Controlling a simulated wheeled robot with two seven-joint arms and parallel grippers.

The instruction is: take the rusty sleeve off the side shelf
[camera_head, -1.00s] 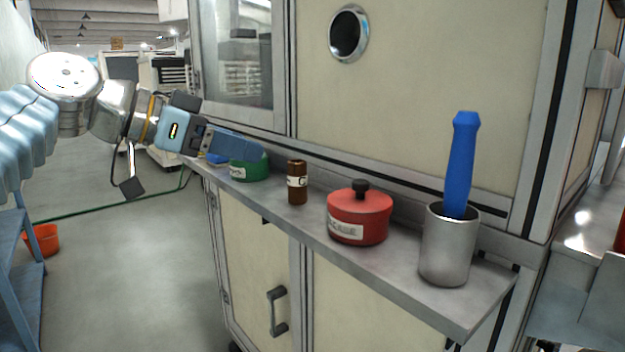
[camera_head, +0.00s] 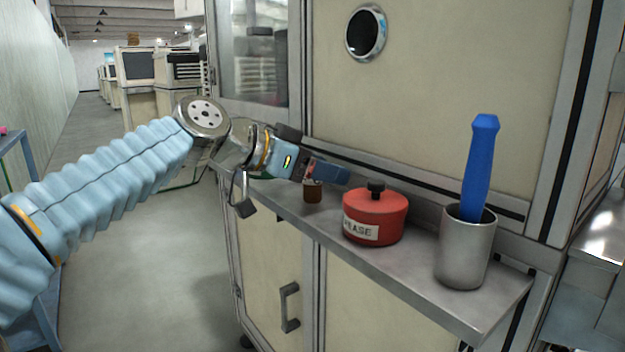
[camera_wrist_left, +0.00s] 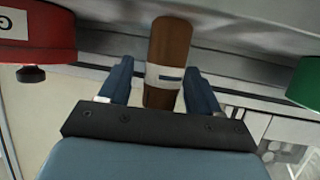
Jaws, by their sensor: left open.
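The rusty sleeve is a brown cylinder with a pale label band. It stands on the side shelf (camera_head: 400,276), where only its lower part (camera_head: 313,194) shows in the head view, below my gripper. In the left wrist view the sleeve (camera_wrist_left: 168,45) lies between the two blue fingers of my left gripper (camera_wrist_left: 158,82), with a visible gap at the sides. My left gripper (camera_head: 328,173) is open around or just over the sleeve; contact cannot be seen. My right gripper is not in view.
A red lidded pot (camera_head: 375,218) stands close to the right of the sleeve. A metal cup (camera_head: 466,255) with a blue-handled tool (camera_head: 481,165) is near the shelf's right end. A green container (camera_wrist_left: 303,88) shows in the wrist view. The cabinet wall (camera_head: 440,90) rises behind.

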